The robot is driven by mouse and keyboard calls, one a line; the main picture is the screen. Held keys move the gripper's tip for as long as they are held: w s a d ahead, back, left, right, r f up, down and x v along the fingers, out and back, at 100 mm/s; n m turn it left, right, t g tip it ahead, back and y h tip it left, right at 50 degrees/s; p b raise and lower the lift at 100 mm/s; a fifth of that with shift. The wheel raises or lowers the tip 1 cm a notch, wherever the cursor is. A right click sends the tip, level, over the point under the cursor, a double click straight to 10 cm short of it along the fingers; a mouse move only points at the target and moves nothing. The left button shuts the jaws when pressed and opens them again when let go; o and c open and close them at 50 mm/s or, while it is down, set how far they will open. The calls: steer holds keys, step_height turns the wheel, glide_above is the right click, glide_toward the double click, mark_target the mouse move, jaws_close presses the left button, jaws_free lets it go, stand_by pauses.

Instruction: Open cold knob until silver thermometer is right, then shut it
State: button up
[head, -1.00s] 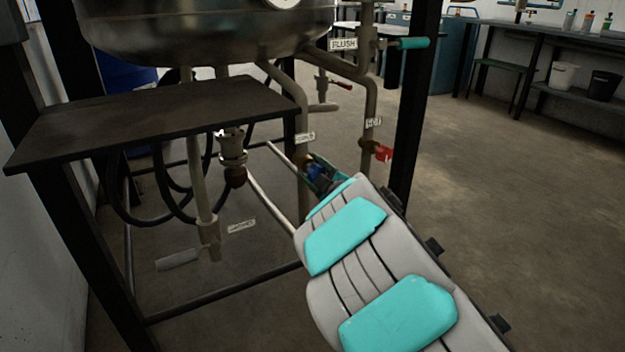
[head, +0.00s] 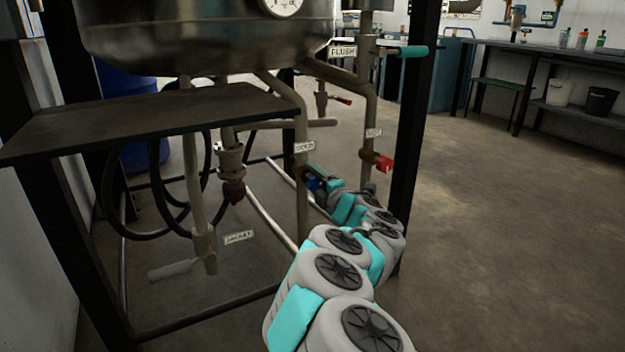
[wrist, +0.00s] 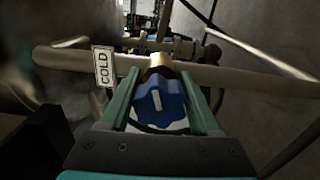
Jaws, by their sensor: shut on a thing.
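The cold knob is a blue lobed knob (wrist: 159,103) with a pale line on its face, on a brass fitting beside a tag reading COLD (wrist: 103,66). In the wrist view my gripper (wrist: 162,100) has its green fingers on both sides of the knob, shut on it. In the head view my gripper (head: 312,177) is at the blue knob (head: 313,184), below the COLD tag (head: 304,147), partly hidden by my arm. A round white dial (head: 281,5) on the steel vessel is cut off by the top edge; I cannot read its needle or tell whether it is the silver thermometer.
A red knob (head: 384,163) under another tag is close right of my arm. A teal FLUSH handle (head: 405,52) is above. A dark shelf (head: 150,118) and black frame post (head: 412,130) flank the pipes. Open floor (head: 510,220) lies to the right.

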mark_target(320, 184)
stand_by(0.4)
steer(key=o, duration=1.4)
steer(key=shift+c, duration=0.2)
steer(key=shift+s, duration=0.1)
steer(key=shift+p+v, duration=0.3)
steer(key=shift+v, duration=3.5)
